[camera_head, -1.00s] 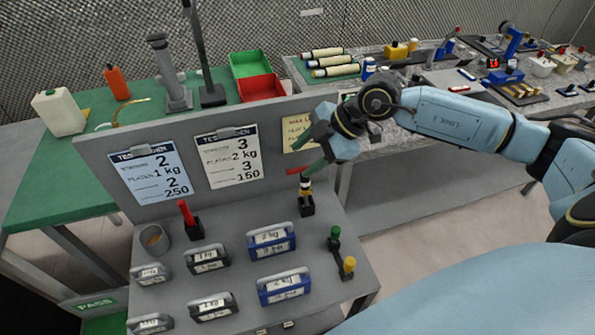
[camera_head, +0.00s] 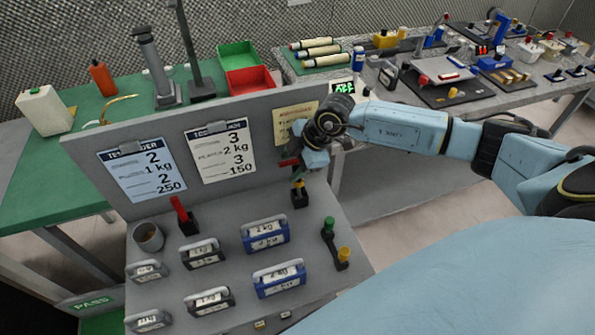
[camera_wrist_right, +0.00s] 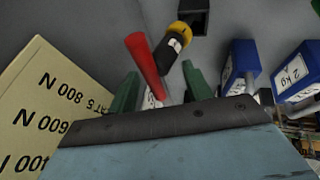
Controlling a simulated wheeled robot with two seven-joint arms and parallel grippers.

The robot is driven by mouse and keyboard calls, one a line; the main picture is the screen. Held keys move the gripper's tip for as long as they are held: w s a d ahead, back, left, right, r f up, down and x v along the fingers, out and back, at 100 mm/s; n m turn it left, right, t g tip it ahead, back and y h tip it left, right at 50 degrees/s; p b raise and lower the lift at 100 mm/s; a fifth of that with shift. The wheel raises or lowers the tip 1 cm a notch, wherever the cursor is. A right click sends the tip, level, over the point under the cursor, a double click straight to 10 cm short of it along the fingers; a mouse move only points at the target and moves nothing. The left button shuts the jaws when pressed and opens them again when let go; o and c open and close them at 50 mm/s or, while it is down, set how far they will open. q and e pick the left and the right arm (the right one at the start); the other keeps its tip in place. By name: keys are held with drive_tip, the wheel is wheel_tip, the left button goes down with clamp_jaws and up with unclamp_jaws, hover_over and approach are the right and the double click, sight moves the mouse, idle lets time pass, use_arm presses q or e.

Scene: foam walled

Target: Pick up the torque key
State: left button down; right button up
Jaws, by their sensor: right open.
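A key with a red crossbar, a yellow-and-black band and a pale label, seemingly the torque key (camera_head: 298,184), stands upright in a black holder (camera_head: 300,199) at the right of the grey panel's foot. In the right wrist view its red crossbar (camera_wrist_right: 145,64) and banded shaft (camera_wrist_right: 172,46) show close by. My right gripper (camera_head: 300,168) is at the key's top, its body hiding part of it. Its green fingers (camera_wrist_right: 160,88) are apart, with the crossbar's near end between or just beyond them; contact cannot be told. My left gripper is out of view.
The grey board (camera_head: 100,150) with cards rises just behind the key. Weights with handles, such as a blue one (camera_head: 265,234), a red-handled tool (camera_head: 181,214), a cup (camera_head: 148,237) and a green-and-yellow-knobbed piece (camera_head: 335,243) stand on the shelf.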

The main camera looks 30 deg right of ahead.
drive_tip(key=shift+x, duration=1.15)
clamp_jaws()
drive_tip(key=shift+r, duration=0.15)
wheel_tip(320, 180, up, 27)
drive_tip(key=p, duration=0.6)
drive_tip(key=shift+p, duration=0.35)
idle(0.4)
